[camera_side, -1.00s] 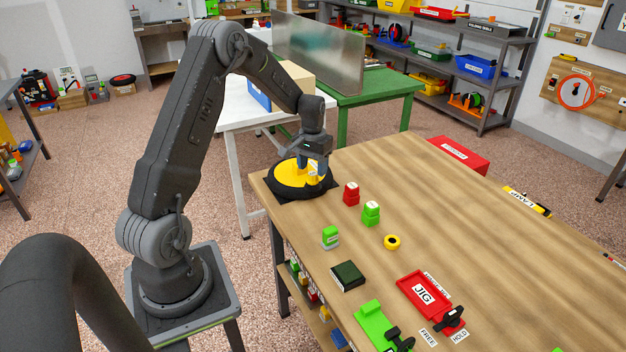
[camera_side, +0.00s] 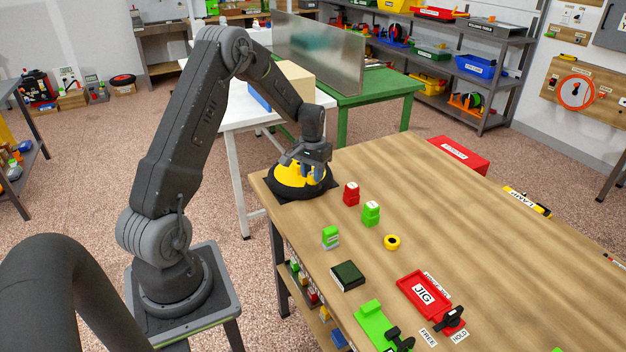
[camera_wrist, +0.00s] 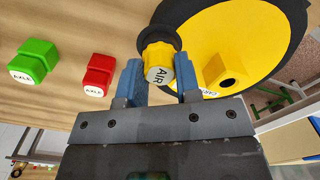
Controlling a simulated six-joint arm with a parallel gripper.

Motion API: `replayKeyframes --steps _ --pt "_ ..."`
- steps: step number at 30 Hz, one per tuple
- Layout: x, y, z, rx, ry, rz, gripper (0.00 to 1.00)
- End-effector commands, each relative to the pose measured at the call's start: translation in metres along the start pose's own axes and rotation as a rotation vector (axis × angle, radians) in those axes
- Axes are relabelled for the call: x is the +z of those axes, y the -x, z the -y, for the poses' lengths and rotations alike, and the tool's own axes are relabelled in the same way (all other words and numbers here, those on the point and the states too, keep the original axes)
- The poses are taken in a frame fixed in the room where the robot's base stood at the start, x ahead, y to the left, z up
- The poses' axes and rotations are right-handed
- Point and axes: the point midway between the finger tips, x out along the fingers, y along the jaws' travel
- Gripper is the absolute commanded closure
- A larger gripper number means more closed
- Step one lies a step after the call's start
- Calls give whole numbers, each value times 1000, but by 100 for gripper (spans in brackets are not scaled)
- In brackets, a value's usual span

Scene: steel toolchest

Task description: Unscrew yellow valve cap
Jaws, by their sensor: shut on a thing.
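The yellow valve cap (camera_wrist: 158,62), with a white end lettered "AIR", sits between the two blue fingers of my gripper (camera_wrist: 160,80) in the wrist view. The jaws are shut on it from both sides. A dark collar shows behind the cap, at the rim of a yellow disc (camera_wrist: 195,40) with a black surround. There my wrist and gripper hide the cap.
A second yellow block (camera_wrist: 229,72) with a partly hidden label rises from the disc near the right finger. Red (camera_side: 351,194) and green (camera_side: 371,213) blocks stand right of the fixture. A yellow ring (camera_side: 392,242) and red jig tray (camera_side: 424,291) lie nearer.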

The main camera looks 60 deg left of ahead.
Motion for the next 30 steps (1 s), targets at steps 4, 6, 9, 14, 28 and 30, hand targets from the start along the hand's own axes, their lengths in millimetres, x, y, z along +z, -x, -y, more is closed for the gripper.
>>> replayKeyframes --steps 4,6,9,14,28,30 --pt "0 0 0 0 0 0 94" --pt "0 0 0 0 0 -1 100" --pt "0 0 0 0 0 -1 100" --pt "0 0 0 0 10 -1 100" --pt "0 1 0 0 513 -1 100" --pt "0 1 0 0 527 -2 100"
